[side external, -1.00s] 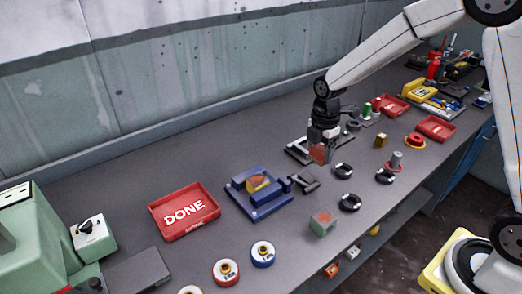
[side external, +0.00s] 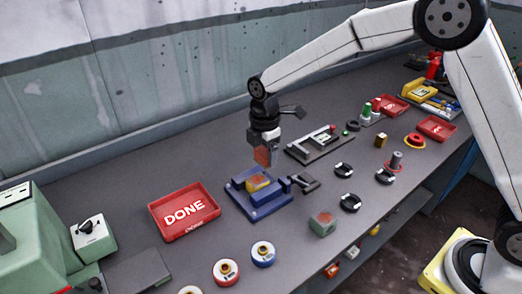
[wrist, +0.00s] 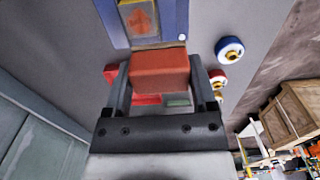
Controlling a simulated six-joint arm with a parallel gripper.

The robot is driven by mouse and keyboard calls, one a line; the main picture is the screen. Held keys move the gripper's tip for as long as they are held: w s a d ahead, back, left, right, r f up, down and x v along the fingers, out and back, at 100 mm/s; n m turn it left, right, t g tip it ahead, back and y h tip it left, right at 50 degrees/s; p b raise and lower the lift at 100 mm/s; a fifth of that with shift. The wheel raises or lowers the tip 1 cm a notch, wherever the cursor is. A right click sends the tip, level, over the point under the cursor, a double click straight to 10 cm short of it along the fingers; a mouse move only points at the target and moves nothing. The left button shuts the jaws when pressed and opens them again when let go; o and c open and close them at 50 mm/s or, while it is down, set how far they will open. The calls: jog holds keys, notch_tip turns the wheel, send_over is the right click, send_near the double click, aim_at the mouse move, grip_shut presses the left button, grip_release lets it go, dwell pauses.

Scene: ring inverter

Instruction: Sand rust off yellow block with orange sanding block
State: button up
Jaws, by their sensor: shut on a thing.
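My gripper (side external: 263,158) is shut on the orange sanding block (side external: 262,156) and holds it in the air just above and behind the blue vise. In the wrist view the sanding block (wrist: 160,72) sits between the two dark fingers. The yellow block (side external: 257,183) with an orange-brown rust patch on top is in the blue vise (side external: 268,208). The yellow block also shows at the top of the wrist view (wrist: 139,18), ahead of the sanding block. The sanding block and the yellow block look apart.
A red DONE tray (side external: 184,211) lies left of the vise. A green block with a rusty top (side external: 322,222), black rings (side external: 350,202) and a blue-and-white roll (side external: 263,254) lie nearer the front. A grey fixture (side external: 318,145) stands behind right. Bench between tray and vise is clear.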

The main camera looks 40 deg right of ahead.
aim_at(262, 183)
jog(key=shift+f, duration=3.5)
jog(key=shift+w+f, duration=0.55)
jog(key=shift+f, duration=0.1)
jog(key=shift+c, duration=0.6)
jog(key=shift+w, duration=2.4)
jog(key=shift+s, duration=2.95)
jog(key=shift+r, duration=4.15)
jog(key=shift+d, duration=0.1)
